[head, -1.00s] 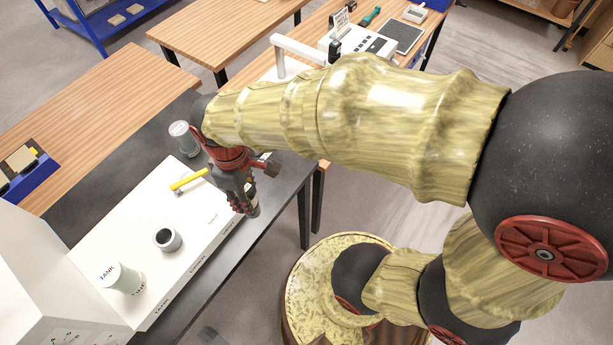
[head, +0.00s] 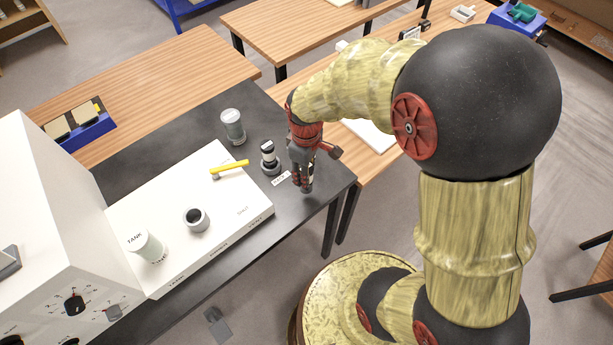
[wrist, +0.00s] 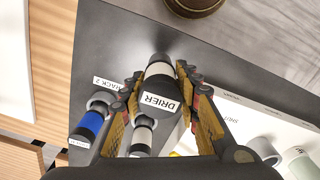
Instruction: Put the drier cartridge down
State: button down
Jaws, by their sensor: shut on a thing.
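The drier cartridge (wrist: 158,90), dark with a pale band and a white DRIER label, is between the fingers of my gripper (wrist: 164,100) in the wrist view. My gripper is shut on it. In the head view my gripper (head: 303,185) is over the dark table's right end, beside the RACK 2 label (head: 281,178). The label also shows in the wrist view (wrist: 109,84). Its fingers largely hide the cartridge there. I cannot tell whether the cartridge touches the table.
A blue-banded cartridge (wrist: 90,122) and a white-banded one (wrist: 142,134) stand close to my gripper. A grey-lidded jar (head: 232,126) stands behind. The dark table's edge is close.

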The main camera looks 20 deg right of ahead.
jog(key=shift+w+d+f, duration=0.25)
jog(key=shift+w+f, duration=0.3)
jog(key=shift+f, duration=0.2)
jog(key=shift+w+f, duration=0.1)
jog(key=shift+f, duration=1.6)
jog(key=shift+f, duration=0.2)
jog(key=c, duration=1.5)
grip_release()
jog(key=shift+o, duration=0.9)
jog(key=shift+r, duration=0.2)
